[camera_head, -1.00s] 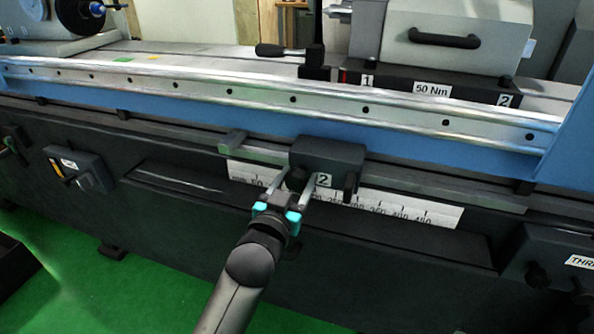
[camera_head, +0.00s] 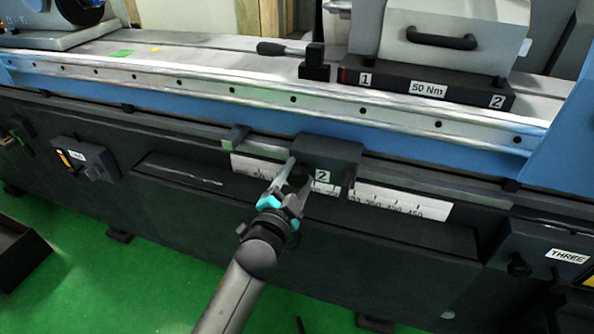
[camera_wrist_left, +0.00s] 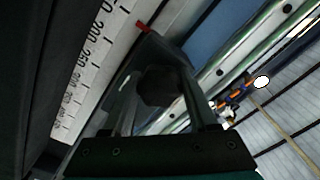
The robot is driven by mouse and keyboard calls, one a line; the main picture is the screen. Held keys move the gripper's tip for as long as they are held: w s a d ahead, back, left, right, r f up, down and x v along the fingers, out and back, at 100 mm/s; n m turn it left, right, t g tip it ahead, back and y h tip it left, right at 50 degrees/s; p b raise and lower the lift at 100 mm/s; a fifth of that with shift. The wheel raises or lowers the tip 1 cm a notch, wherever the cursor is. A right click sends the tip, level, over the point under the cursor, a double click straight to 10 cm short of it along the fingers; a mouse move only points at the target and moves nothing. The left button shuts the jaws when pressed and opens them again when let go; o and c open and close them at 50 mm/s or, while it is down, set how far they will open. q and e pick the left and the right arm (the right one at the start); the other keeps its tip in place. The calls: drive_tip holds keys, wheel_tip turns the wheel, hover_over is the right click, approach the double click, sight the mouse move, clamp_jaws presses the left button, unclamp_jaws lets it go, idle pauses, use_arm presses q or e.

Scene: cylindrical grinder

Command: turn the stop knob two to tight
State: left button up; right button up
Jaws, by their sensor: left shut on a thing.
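The stop block marked 2 (camera_head: 330,153) is a dark box on the rail along the front of the grinder. Its stop knob (camera_head: 298,178) is small and dark, on the block's front face left of the label, and partly hidden by the fingers. My left gripper (camera_head: 297,176) reaches it from below and is shut on it, one finger on each side. In the left wrist view the knob (camera_wrist_left: 162,88) shows as a dark, many-sided shape between the two fingers. My right gripper is not in view.
A white scale strip (camera_head: 400,204) runs behind and below the block. A blue table with a bright rail (camera_head: 290,98) lies above. The green floor (camera_head: 140,290) is open at the lower left.

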use_arm(q)
drive_tip(key=m, duration=0.3)
drive_tip(key=shift+r+m+p, duration=0.1)
drive_tip(key=shift+m+p, duration=0.2)
drive_tip(key=shift+m, duration=1.3)
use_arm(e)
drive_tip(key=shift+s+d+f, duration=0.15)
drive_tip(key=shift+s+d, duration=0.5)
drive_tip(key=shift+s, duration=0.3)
use_arm(q)
drive_tip(key=o, duration=1.4)
